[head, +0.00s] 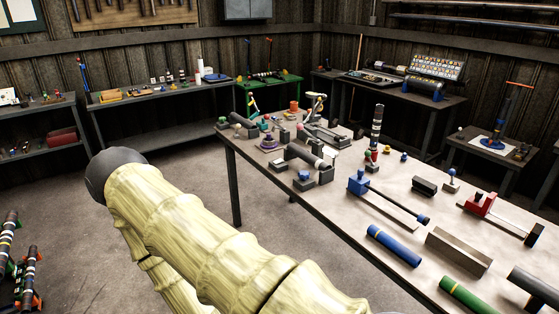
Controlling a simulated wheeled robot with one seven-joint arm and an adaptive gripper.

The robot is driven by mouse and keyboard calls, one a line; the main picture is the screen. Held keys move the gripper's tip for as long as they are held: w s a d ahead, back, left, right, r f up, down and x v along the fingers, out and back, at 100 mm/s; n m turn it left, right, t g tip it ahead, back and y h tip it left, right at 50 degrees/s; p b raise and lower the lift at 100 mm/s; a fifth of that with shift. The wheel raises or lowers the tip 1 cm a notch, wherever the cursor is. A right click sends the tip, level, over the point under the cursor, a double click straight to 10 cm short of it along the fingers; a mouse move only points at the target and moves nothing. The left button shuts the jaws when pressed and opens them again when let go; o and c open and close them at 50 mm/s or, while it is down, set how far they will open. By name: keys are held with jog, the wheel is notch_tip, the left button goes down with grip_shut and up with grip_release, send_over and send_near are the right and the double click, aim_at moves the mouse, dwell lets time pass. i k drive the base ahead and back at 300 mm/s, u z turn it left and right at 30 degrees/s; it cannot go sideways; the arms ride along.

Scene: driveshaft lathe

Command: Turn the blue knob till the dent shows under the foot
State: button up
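Small blue parts show on the long light-topped table (330,215) in the head view. One is a blue knob-like cap (305,175) on a grey block, beside a dark grey cylinder (308,157) lying on blocks. Another is a small blue cap (451,172) on a short stand farther right. I cannot tell which is the task's knob. No dent or foot can be made out at this size. My arm, in a pale yellow cover, crosses the lower middle in front of the table. My gripper is not in view.
A blue clamp-like tool (360,183) with a long bar, a red vise-like tool (479,204), a blue cylinder (393,246), a green cylinder (464,295) and a grey-brown block (459,250) lie on the table. Bare floor (190,165) lies left of it. Side benches line the walls.

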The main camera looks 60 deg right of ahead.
aim_at(303, 176)
jog(key=z, duration=0.25)
jog(key=i, duration=0.6)
jog(key=z, duration=0.45)
